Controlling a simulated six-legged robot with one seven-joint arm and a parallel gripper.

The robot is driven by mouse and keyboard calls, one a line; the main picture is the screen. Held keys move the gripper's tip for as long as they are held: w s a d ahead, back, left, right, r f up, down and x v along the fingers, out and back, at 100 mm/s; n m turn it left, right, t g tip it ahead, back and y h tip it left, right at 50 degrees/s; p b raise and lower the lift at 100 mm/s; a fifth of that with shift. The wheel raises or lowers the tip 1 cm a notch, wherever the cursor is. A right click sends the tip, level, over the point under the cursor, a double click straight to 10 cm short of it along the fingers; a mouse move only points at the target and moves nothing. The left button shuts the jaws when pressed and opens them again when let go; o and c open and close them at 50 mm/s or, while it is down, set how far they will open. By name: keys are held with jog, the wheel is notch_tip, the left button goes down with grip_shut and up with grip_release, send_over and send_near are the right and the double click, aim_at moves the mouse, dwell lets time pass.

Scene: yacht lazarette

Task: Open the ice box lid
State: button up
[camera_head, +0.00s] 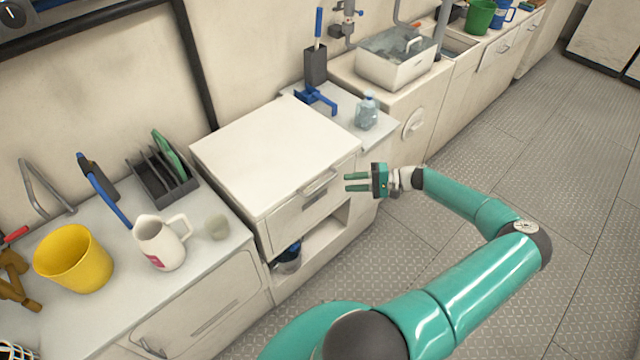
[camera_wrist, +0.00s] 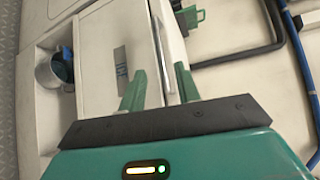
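The ice box is a white box in the middle of the head view, with its flat lid (camera_head: 275,145) lying shut on top. A bar handle (camera_head: 320,183) runs along the front upper edge. My gripper (camera_head: 346,182) is open and empty, just in front of the handle's right part. In the wrist view the handle (camera_wrist: 162,55) appears between the two green fingers of my gripper (camera_wrist: 160,82). I cannot tell whether the fingers touch it. The box front (camera_wrist: 112,55) shows a grey label.
The left counter carries a white pitcher (camera_head: 160,242), a yellow bucket (camera_head: 73,258) and a black rack (camera_head: 160,180). A bottle (camera_head: 367,111) stands at the right. The floor (camera_head: 480,170) is clear.

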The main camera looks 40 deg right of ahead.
aim_at(322, 184)
jog(key=x, duration=0.9)
jog(key=shift+w+a, duration=0.25)
grip_shut()
